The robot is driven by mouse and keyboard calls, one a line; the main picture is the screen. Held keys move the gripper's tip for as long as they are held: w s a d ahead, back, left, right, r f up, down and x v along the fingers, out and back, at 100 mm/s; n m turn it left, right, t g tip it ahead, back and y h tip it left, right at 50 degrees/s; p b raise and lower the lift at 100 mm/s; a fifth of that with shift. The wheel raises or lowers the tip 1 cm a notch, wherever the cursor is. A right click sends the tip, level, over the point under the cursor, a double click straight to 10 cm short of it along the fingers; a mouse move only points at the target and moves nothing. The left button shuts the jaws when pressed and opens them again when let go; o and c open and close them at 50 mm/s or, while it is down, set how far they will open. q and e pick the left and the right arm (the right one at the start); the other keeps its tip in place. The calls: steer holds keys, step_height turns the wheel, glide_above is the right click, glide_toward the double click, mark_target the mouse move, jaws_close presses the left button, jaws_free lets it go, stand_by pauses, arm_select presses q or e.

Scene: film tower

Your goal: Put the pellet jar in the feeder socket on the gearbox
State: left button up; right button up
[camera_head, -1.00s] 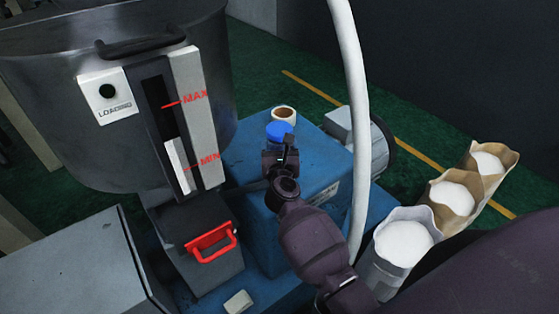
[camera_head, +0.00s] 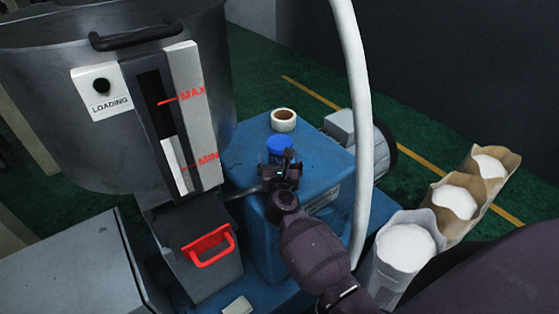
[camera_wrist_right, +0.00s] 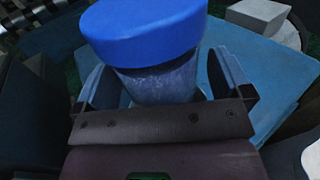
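The pellet jar (camera_head: 279,147) has a blue lid and shows between my right fingertips in the head view, upright or nearly so. My right gripper (camera_head: 279,166) is shut on its body. In the right wrist view the lid (camera_wrist_right: 145,28) stands above the fingers, and the greyish body (camera_wrist_right: 160,82) is between them. The blue gearbox (camera_head: 318,160) is under and behind the jar. A cream ring with a brown inside (camera_head: 283,120) is on its far part, apart from the jar. I cannot tell whether this ring is the socket. My left gripper is out of view.
A large metal hopper (camera_head: 60,120) with a MIN/MAX gauge stands at left, above a red-handled drawer (camera_head: 211,246). A white hose (camera_head: 355,110) runs down just right of my right gripper. Several open bags (camera_head: 404,250) stand at right. A grey motor (camera_head: 375,145) adjoins the gearbox.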

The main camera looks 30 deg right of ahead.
steer(key=shift+r, duration=0.1)
steer(key=shift+r, duration=0.2)
steer(key=v, duration=1.1)
steer(key=shift+f, duration=0.2)
steer(key=shift+s+a+r, duration=0.1)
steer(key=shift+s+a, duration=0.1)
steer(key=shift+s, duration=0.25)
